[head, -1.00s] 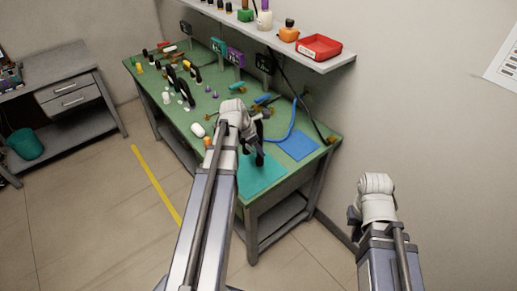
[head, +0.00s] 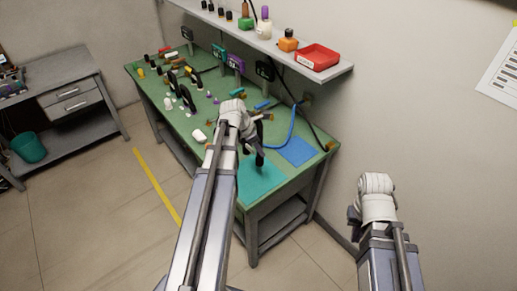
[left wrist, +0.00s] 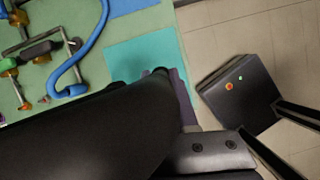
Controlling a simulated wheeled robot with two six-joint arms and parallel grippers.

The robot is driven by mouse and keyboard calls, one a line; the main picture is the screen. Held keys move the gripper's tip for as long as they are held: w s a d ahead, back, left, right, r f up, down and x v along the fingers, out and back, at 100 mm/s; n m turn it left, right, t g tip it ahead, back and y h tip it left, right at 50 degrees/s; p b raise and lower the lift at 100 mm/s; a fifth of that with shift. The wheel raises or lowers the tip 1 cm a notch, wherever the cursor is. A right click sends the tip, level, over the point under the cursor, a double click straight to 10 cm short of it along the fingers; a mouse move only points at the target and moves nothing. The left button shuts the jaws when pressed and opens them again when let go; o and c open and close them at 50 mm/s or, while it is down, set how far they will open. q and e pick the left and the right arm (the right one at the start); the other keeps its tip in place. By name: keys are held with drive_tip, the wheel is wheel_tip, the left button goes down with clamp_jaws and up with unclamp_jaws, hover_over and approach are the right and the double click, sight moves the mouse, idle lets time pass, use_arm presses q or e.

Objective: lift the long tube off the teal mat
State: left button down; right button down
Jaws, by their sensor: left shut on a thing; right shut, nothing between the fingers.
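The teal mat (head: 262,185) lies at the near end of the green workbench; it also shows in the left wrist view (left wrist: 140,50). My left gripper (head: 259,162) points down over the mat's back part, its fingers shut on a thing. I take this for the long tube, but its outline cannot be made out behind the dark fingers and wrist. In the left wrist view a large dark shape covers the lower left and hides the grip. No tube shows on the bare part of the mat. My right gripper (head: 354,224) is shut and empty, off the bench to the right.
A blue mat (head: 297,152) lies right beside the teal mat. A blue hose (head: 291,127) curves behind it, near brass fittings. Several small parts crowd the bench's far end. A shelf (head: 262,46) with a red bin (head: 317,57) runs along the wall. The floor is clear.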

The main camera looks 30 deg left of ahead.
use_arm(q)
drive_tip(key=shift+r+p, duration=1.5)
drive_tip(key=shift+r, duration=0.2)
wheel_tip(320, 180, up, 3)
drive_tip(key=p, duration=0.3)
drive_tip(key=shift+f, duration=0.1)
